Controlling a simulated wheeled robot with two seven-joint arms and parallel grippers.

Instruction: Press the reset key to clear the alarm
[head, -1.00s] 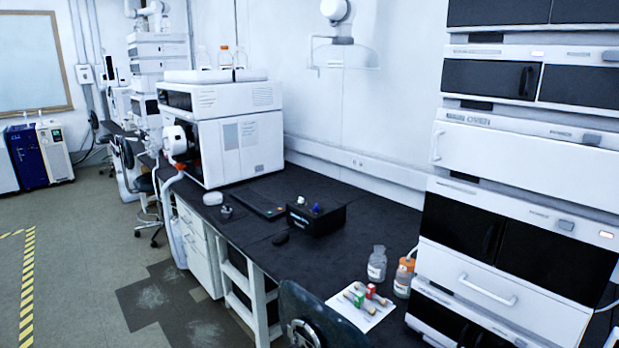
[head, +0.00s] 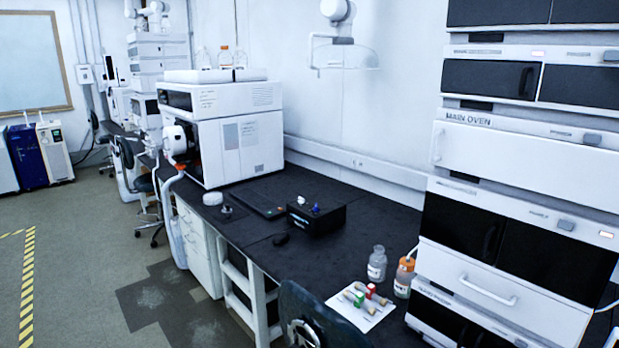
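A black box (head: 317,218) sits on the dark bench, with a small white knob (head: 300,200) and a blue knob (head: 315,208) on top and a pale label on its front. A flat dark keyboard-like panel (head: 256,201) lies to the left of the box. I cannot tell which part is the reset key, as markings are too small to read. A stack of white modules stands at the right, one labelled "MAIN OVEN" (head: 520,155), with small lit indicators (head: 606,235) on some fronts. Neither of my grippers shows.
Two bottles (head: 377,264) and (head: 404,278) and a white sheet with small vials (head: 362,306) are on the bench near the stack. A dark chair (head: 310,315) stands at the front edge. A large white instrument (head: 225,130) fills the bench's far left. Floor at left is open.

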